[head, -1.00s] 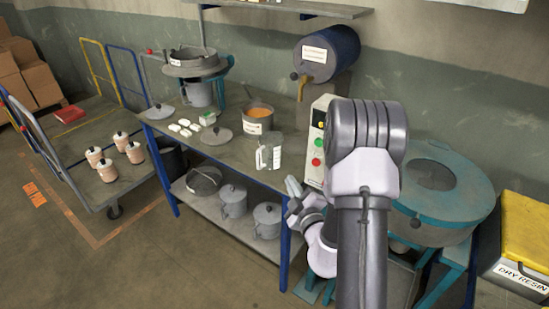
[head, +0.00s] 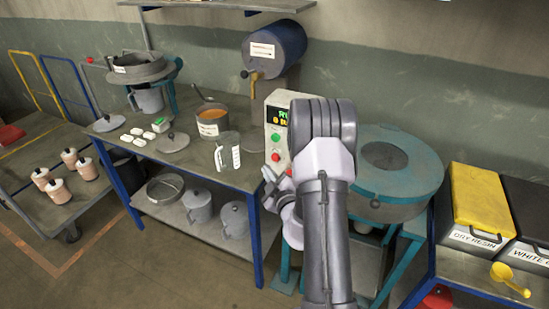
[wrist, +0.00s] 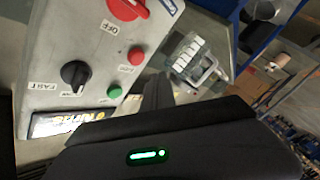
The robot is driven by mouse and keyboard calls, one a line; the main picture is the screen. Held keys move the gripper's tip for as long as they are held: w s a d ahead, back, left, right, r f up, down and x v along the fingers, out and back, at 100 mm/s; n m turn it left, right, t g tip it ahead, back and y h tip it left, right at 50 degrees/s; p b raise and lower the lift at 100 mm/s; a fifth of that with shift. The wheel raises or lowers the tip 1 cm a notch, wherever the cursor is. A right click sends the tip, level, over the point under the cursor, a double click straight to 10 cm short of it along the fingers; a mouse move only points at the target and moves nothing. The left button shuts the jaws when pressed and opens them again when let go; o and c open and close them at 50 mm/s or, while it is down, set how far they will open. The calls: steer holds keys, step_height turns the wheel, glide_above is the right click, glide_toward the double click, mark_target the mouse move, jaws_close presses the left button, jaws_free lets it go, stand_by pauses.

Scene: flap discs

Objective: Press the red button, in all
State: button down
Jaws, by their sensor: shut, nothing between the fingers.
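A grey control box (head: 285,112) stands at the right end of the workbench. In the head view its red button (head: 276,156) sits below a green button (head: 276,138). In the wrist view, where the box (wrist: 60,40) looks upside down, the red button (wrist: 136,56) is near the green button (wrist: 114,92), a black knob (wrist: 74,73) and a red knob marked OFF (wrist: 128,8). My gripper (head: 268,180) is shut and empty, just below and in front of the red button. I cannot tell if it touches the box. My arm hides the box's right side.
A clear measuring jug (head: 228,152) stands left of the box. A pot of orange liquid (head: 212,120) and a lid (head: 172,142) are farther left. A teal round machine (head: 395,165) stands right of my arm. Yellow-lidded and dark bins (head: 490,200) are at far right.

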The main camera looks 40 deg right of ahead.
steer(key=shift+w+d+p, duration=0.25)
steer(key=shift+d+p, duration=0.05)
steer(key=shift+d, duration=0.3)
steer(key=shift+w+d+p, duration=0.25)
steer(key=shift+d, duration=0.35)
stand_by(1.1)
steer(key=shift+w+d+p, duration=0.2)
steer(key=shift+d+p, duration=0.15)
steer(key=shift+p, duration=0.1)
steer(key=shift+w+d, duration=0.15)
steer(key=shift+d, duration=0.25)
stand_by(0.5)
steer(key=shift+s+a+p, duration=0.35)
steer(key=shift+a+p, duration=0.05)
steer(key=shift+a, duration=0.35)
steer(key=shift+s+a, duration=0.3)
steer(key=shift+a, duration=0.5)
steer(key=shift+s+a, duration=0.35)
steer(key=shift+a, duration=0.4)
steer(key=shift+s+a, duration=0.3)
steer(key=shift+a, duration=0.5)
